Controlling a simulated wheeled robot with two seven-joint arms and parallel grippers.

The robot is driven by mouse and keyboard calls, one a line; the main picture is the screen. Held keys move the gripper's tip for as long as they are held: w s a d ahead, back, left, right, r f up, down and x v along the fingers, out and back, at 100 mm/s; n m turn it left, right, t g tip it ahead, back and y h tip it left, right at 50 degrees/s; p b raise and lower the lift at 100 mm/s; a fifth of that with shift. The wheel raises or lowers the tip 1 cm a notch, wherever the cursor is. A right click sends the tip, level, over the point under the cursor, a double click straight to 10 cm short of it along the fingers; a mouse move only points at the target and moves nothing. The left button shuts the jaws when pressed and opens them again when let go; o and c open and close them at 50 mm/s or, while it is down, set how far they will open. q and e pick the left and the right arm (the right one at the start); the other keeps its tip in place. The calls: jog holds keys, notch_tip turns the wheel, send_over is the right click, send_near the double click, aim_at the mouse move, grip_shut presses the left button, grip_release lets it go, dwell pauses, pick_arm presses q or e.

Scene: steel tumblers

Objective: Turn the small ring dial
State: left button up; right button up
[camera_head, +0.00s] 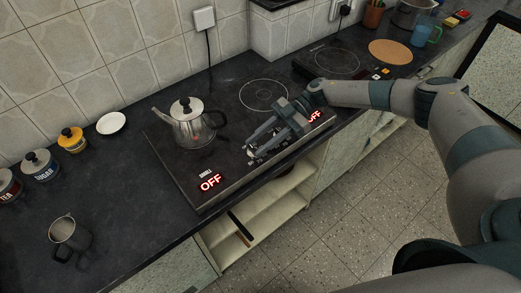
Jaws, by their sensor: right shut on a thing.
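My right gripper (252,147) reaches in from the right, low over the front part of the black cooktop (225,165). Its fingers are shut on a small pale dial (250,154) at the cooktop's front strip, between two red lit "OFF" displays. The fingers cover most of the dial, so its marks cannot be read. The left display (210,182) reads "OFF" under a small white label; the right display (314,116) is partly hidden by my gripper. My left gripper is not in view.
A steel kettle (186,126) with a dark handle stands on the left burner. The burner ring (263,95) behind my gripper is empty. Canisters (72,140), a white saucer (111,123) and a steel jug (69,237) stand left. Open shelves lie below the counter edge.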

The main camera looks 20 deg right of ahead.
jog(key=shift+w+n+g+b, duration=0.15)
jog(key=shift+n+g+b, duration=0.45)
jog(key=shift+g+b, duration=0.1)
jog(key=o, duration=1)
